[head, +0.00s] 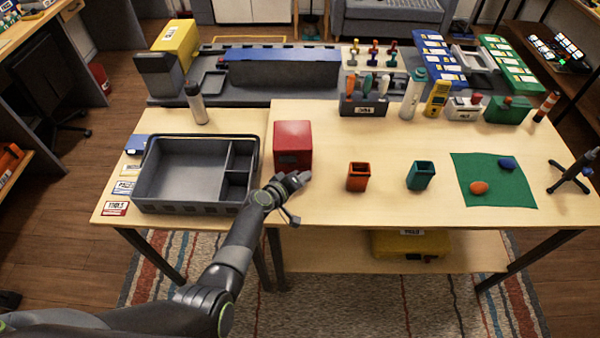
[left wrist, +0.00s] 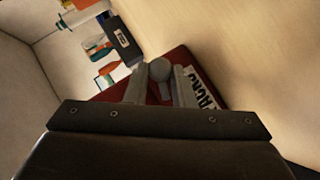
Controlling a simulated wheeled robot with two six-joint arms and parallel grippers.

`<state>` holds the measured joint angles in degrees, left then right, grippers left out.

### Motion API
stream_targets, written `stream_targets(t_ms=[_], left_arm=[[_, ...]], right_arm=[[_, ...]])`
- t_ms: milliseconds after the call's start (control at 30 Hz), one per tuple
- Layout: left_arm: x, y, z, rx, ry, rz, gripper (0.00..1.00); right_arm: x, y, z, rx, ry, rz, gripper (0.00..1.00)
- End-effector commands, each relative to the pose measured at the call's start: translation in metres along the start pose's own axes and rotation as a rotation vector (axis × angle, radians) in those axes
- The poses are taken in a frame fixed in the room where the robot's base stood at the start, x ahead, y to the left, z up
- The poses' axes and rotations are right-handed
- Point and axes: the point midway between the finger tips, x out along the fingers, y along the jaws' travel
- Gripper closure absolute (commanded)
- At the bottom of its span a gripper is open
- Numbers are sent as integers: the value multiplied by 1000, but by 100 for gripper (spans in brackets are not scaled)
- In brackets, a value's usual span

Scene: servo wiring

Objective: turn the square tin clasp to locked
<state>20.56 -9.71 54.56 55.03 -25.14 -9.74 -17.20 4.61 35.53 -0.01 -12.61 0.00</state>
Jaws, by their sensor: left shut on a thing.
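The square tin (head: 293,140) is a red box on the table, just right of the grey tray. In the left wrist view its dark red face (left wrist: 180,58) lies behind the fingers, with a white lettered label (left wrist: 205,90). My left gripper (head: 295,181) is at the tin's near side, low by its front face. In the left wrist view the gripper (left wrist: 160,82) has its two fingers on either side of a grey round-ended clasp (left wrist: 160,69) and is shut on it. The clasp is hidden in the head view, and I cannot tell its exact setting. My right gripper is not in view.
A grey divided tray (head: 180,205) stands close to the left of the tin. An orange cup (head: 358,177) and a green cup (head: 421,175) stand to the right. A green mat (head: 490,195) lies farther right. The table between tin and orange cup is clear.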

Motion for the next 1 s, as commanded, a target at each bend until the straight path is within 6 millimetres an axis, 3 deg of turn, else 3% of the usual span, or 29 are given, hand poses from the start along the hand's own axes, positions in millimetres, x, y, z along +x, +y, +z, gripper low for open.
stream_targets(t_ms=[33,300,1000], left_arm=[[-2,6,-2,21,-2,-22,100],[-1,6,-1,119,-1,-118,100],[1,6,1,212,0,-212,100]], right_arm=[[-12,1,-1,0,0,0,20],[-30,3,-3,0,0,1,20],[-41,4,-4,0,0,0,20]])
